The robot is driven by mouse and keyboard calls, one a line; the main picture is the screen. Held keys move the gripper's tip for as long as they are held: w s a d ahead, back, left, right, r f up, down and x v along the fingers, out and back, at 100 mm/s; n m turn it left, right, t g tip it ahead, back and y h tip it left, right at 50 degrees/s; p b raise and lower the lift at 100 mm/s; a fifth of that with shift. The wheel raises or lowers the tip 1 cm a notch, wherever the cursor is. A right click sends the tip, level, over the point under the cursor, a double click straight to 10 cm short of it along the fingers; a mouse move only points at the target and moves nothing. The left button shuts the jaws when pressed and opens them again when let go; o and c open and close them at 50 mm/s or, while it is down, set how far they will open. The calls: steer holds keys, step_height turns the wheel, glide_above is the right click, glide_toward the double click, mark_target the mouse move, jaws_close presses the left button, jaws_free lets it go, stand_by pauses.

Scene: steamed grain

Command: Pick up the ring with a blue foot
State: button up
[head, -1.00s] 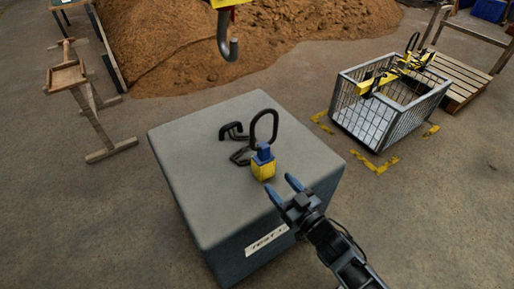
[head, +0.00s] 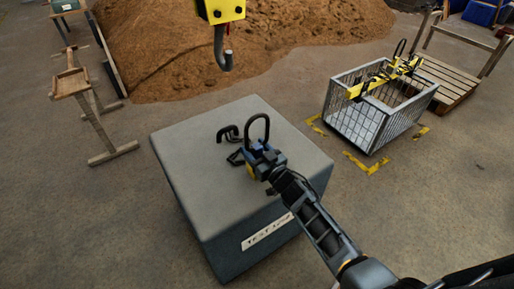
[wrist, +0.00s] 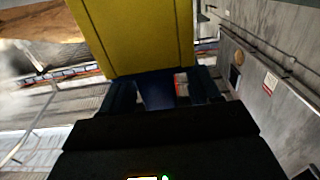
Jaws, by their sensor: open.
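The black ring (head: 267,127) stands upright on its blue foot, on a yellow block (head: 250,171) on top of the grey box (head: 205,185). My gripper (head: 259,152) is at the blue foot, and its head hides much of the foot and block in the head view. In the wrist view the yellow block (wrist: 138,35) fills the top middle, with the blue foot (wrist: 157,95) below it. My open fingers lie on either side of the foot in the wrist view; whether they touch it I cannot tell. The ring is out of the wrist view.
Dark metal hooks (head: 228,133) lie just left of the ring. A crane hook (head: 222,48) hangs beyond the box. A wire cage (head: 365,125) with a yellow-black beam (head: 385,76) stands right. The box top's left side is clear.

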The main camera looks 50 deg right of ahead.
steer(key=shift+w+d, duration=0.15)
steer(key=shift+w, duration=0.25)
jaws_close()
stand_by(0.4)
stand_by(0.7)
steer(key=shift+w+r, duration=0.1)
steer(key=shift+r, duration=0.05)
